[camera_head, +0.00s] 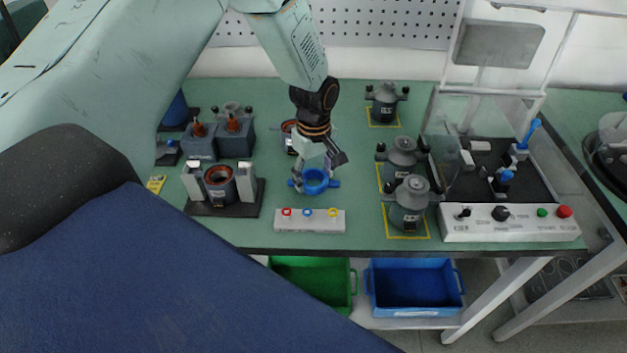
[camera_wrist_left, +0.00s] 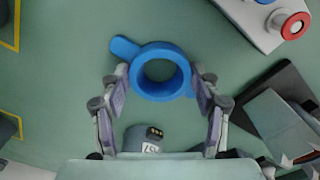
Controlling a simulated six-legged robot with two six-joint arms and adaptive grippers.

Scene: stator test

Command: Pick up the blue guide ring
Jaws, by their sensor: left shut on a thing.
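The blue guide ring (camera_head: 316,191), a round ring with flat tabs on its sides, is near the middle of the green table in the head view. It also shows in the left wrist view (camera_wrist_left: 161,93), between the two fingertips. My left gripper (camera_head: 314,170) reaches down to it from above and is shut on its opposite sides. Whether the ring rests on the table or is slightly raised, I cannot tell. My right gripper is not in view.
A pale block (camera_head: 280,228) with red, blue and yellow rings stands in front. A dark-based fixture (camera_head: 225,209) stands at left. Grey motor housings (camera_head: 407,208) and a test box (camera_head: 475,233) stand at right. Green (camera_head: 325,297) and blue bins (camera_head: 415,300) are below the table.

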